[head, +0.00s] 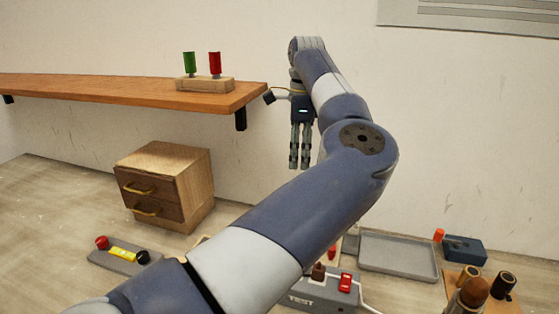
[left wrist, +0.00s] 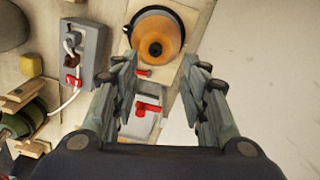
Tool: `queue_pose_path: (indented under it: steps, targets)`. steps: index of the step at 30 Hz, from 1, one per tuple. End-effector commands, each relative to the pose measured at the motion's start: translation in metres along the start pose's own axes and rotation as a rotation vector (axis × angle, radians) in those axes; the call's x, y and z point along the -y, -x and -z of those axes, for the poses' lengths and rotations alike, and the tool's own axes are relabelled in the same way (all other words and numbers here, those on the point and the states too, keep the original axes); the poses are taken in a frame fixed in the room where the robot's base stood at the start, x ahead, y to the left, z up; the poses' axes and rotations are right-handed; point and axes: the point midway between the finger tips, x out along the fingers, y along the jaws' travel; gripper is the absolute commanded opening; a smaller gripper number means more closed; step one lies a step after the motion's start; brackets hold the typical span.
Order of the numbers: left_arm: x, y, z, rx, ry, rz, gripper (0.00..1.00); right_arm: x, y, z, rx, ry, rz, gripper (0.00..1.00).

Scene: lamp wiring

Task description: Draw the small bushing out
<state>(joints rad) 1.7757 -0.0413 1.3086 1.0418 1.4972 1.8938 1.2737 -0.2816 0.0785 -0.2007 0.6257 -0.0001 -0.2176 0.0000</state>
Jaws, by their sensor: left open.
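I cannot tell for sure which part is the small bushing. In the head view, a tan hollow cylinder (head: 468,273) and a black one (head: 503,284) stand on a wooden block at the lower right. My left gripper (head: 300,165) hangs fingers down beside the shelf's right end, far from those cylinders. In the left wrist view its fingers (left wrist: 165,75) are apart with nothing gripped. Beyond the fingertips is an orange round part (left wrist: 156,48) with a dark centre in a black ring. A red piece (left wrist: 148,107) on a pale block shows between the fingers. My right gripper is out of view.
A wooden shelf (head: 120,92) carries a block with a green peg (head: 189,63) and a red peg (head: 215,63). A small drawer cabinet (head: 180,160), a TEST box (head: 315,292), a grey tray (head: 397,254) and a blue box (head: 465,248) stand on the table. My left arm covers the table's middle.

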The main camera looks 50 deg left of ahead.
Motion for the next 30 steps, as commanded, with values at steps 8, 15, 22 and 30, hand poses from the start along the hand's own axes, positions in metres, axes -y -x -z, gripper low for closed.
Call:
queue_pose_path:
  steps: [8,15,22,30]
  targets:
    - [-0.004,-0.023,0.009,-0.031,0.000,-0.007,0.41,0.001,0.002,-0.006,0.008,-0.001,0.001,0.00]
    - [-0.004,-0.066,0.010,-0.028,-0.001,-0.008,0.41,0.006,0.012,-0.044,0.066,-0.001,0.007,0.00]
    - [-0.004,-0.098,0.010,-0.028,-0.003,-0.005,0.41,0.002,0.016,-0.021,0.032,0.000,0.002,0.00]
    - [-0.003,-0.109,0.010,-0.029,-0.002,-0.003,0.41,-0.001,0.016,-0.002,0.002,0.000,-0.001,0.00]
